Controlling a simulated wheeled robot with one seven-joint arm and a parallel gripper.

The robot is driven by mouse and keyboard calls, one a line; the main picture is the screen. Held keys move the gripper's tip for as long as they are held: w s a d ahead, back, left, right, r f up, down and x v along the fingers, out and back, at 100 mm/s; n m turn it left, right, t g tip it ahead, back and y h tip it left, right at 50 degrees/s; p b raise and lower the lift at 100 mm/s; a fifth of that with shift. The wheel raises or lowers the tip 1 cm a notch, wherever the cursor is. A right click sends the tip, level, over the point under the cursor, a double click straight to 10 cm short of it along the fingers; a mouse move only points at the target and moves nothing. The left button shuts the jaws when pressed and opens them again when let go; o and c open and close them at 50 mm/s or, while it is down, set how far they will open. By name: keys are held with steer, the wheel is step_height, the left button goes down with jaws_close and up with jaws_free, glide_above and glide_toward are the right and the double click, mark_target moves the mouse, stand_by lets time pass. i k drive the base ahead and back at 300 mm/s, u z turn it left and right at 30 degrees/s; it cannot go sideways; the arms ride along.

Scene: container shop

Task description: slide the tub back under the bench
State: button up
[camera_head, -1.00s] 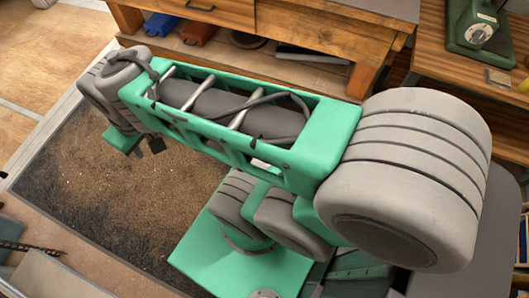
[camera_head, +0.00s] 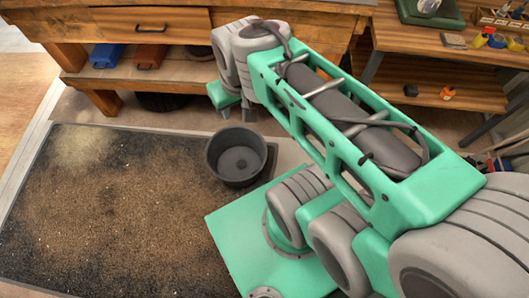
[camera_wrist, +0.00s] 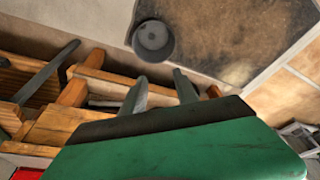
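The tub (camera_head: 238,158) is a round, dark grey, open-topped container. It stands upright on the floor at the right edge of the dark mat, in front of the bench, and looks empty. It also shows in the wrist view (camera_wrist: 153,40). The wooden bench (camera_head: 105,101) stands at the back, with a drawer and a low shelf. My gripper (camera_head: 236,113) is beyond the tub, near the bench's front, with its fingers pointing down. In the wrist view its two fingers (camera_wrist: 158,85) are apart with nothing between them. They look clear of the tub.
The dirty mat (camera_head: 100,210) covers the floor at left. A blue box (camera_head: 107,55) and a red box (camera_head: 150,56) sit on the bench's shelf. A dark round object (camera_head: 161,102) lies beneath it. A second wooden table (camera_head: 430,42) stands at right.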

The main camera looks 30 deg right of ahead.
mark_target(230, 144)
steer(key=u, duration=1.6)
steer(key=i, duration=2.6)
steer(key=z, duration=3.55)
steer(key=i, duration=0.5)
